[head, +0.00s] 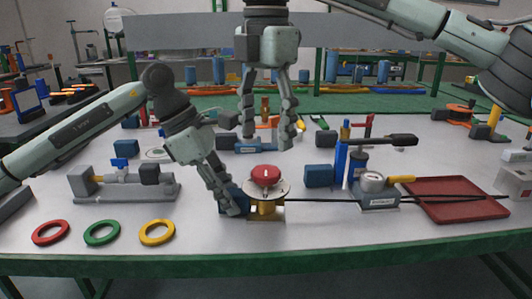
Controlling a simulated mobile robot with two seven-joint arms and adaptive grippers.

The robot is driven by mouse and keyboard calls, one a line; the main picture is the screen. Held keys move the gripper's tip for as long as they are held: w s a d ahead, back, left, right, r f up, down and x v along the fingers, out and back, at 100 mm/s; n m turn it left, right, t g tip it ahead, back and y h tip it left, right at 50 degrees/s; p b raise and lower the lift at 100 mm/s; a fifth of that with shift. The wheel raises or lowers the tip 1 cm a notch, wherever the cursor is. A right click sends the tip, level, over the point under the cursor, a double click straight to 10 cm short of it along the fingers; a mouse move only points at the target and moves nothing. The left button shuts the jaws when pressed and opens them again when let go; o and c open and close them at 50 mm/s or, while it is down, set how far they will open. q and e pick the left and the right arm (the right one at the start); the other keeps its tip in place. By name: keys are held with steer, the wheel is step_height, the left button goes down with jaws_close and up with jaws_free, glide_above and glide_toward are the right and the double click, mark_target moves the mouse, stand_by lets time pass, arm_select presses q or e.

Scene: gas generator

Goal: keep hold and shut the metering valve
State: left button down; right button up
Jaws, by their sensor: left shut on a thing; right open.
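The valve with a red knob (265,177), a pale round dial and a brass body stands at the front middle of the table in the head view; I take it for the metering valve. My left gripper (234,205) is low at its left side, shut on a dark blue block (240,192) beside the brass body. The fingers partly hide the block, and I cannot tell whether it joins the valve. My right gripper (268,140) points down, open and empty, above and behind the red knob. It appears apart from the knob.
A thin black rod (330,200) runs right from the valve past a gauge unit (374,184) to a red tray (455,187). A blue pump-like stand (341,160) with a black handle is right. Red, green and yellow rings (157,232) lie front left.

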step_height(320, 180, up, 6)
steer(key=shift+f, duration=0.2)
arm_select(q)
steer(key=c, duration=1.2)
jaws_free()
